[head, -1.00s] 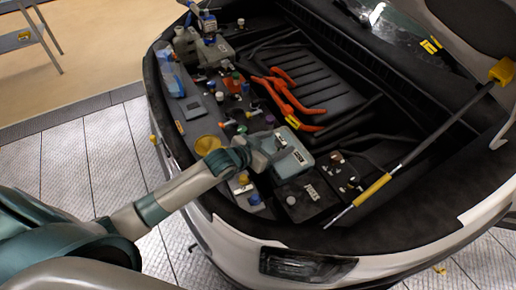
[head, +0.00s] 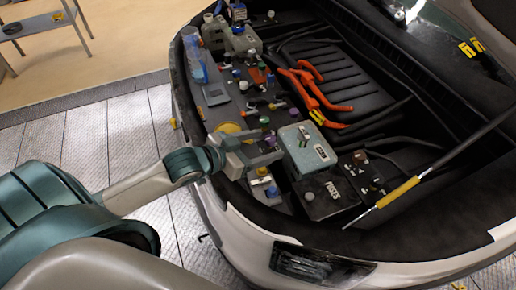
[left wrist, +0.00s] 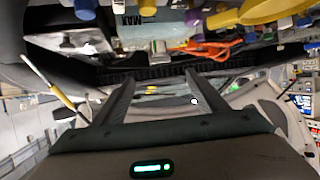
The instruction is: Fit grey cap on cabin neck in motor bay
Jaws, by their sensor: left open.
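My left gripper (head: 274,146) is over the near part of the motor bay, beside a grey-green box (head: 306,152) with a label. Its two fingers (left wrist: 158,78) stand apart in the left wrist view, with nothing held between them. A small pale grey piece (left wrist: 159,51) shows just beyond the fingertips there; it may be the grey cap, but I cannot be sure. I cannot tell which neck is the cabin neck. My right gripper is not in view.
A yellow round piece (head: 228,129) lies left of my gripper. Orange hoses (head: 318,95) run across the bay. A dark battery-like block (head: 325,193) stands in front of the box. A prop rod with a yellow sleeve (head: 398,192) crosses the right side. A shelf cart (head: 38,27) stands far left.

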